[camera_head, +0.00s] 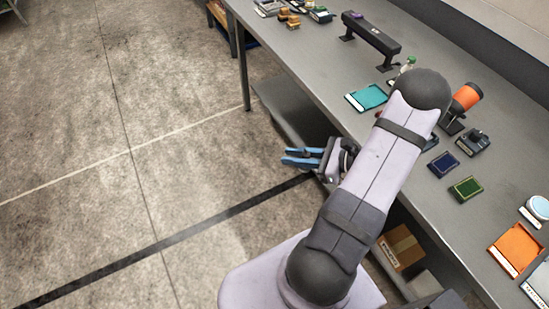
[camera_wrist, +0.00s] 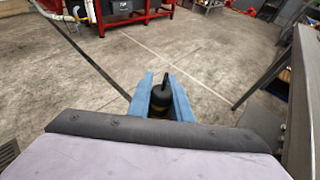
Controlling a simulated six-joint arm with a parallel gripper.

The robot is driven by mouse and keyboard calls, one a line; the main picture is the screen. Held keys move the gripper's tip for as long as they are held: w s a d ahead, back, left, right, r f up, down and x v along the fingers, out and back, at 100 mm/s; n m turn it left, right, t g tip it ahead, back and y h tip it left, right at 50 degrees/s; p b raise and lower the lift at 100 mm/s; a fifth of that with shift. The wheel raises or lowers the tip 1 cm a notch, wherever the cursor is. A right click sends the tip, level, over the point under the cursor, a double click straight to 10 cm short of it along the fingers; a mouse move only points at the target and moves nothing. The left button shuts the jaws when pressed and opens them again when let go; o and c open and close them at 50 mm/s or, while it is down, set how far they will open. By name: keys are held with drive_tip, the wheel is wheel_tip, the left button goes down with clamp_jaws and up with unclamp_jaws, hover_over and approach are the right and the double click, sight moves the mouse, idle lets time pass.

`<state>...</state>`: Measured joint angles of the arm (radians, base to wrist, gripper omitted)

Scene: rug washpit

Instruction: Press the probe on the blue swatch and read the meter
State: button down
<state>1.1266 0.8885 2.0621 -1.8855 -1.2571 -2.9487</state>
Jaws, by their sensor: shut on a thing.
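My gripper (camera_head: 303,158) has blue fingers and hangs past the table's front edge, over the floor. In the wrist view its fingers (camera_wrist: 163,96) are shut on a black, rounded thing with a narrow tip, likely the probe (camera_wrist: 160,100); a little yellow shows low on it. The blue swatch (camera_head: 443,164), a small dark-blue square, lies on the table to the right of my gripper, apart from it. A small dark device (camera_head: 472,143) just behind it may be the meter; no reading is legible.
On the grey table (camera_head: 400,27) are a green pad (camera_head: 466,188), an orange tray (camera_head: 516,248), a teal tray (camera_head: 367,97), an orange cylinder (camera_head: 466,97) on a stand and a black raised bar (camera_head: 371,34). A cardboard box (camera_head: 401,246) sits below. The floor at left is clear.

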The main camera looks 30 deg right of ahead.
drive_tip(key=s+d+r+m+t+h+p, duration=0.1)
drive_tip(key=s+d+r+m+h+p, duration=0.1)
drive_tip(key=d, duration=0.7)
drive_tip(key=s+d+r+m+t+h+p, duration=0.1)
drive_tip(key=s+d+r+m+h, duration=0.3)
drive_tip(key=s+d, duration=0.5)
drive_tip(key=s+d+r+m+t+h+p, duration=0.1)
drive_tip(key=s+d+r+m+h+p, duration=0.2)
drive_tip(key=d, duration=0.6)
drive_tip(key=shift+s+d+r+m+h+p, duration=0.2)
drive_tip(key=shift+s+r+h, duration=0.3)
drive_tip(key=shift+s+r, duration=0.3)
drive_tip(key=shift+s+d+r+m+h+p, duration=0.1)
drive_tip(key=shift+s+r+m+h+p, duration=0.1)
drive_tip(key=shift+s+r+h, duration=0.45)
drive_tip(key=s+d+r+m+g+h, duration=0.2)
drive_tip(key=s+d+m+h, duration=0.2)
drive_tip(key=d, duration=0.6)
drive_tip(key=shift+s+d+m+h, duration=0.15)
drive_tip(key=shift+s+m+h, duration=0.25)
drive_tip(key=shift+m+h, duration=0.4)
drive_tip(key=shift+f, duration=0.1)
drive_tip(key=shift+f+b, duration=0.85)
drive_tip(key=shift+f, duration=2)
drive_tip(key=shift+f+b, duration=0.6)
drive_tip(key=shift+b, duration=0.05)
drive_tip(key=shift+r, duration=0.15)
wheel_tip(320, 180, up, 7)
drive_tip(key=p, duration=0.2)
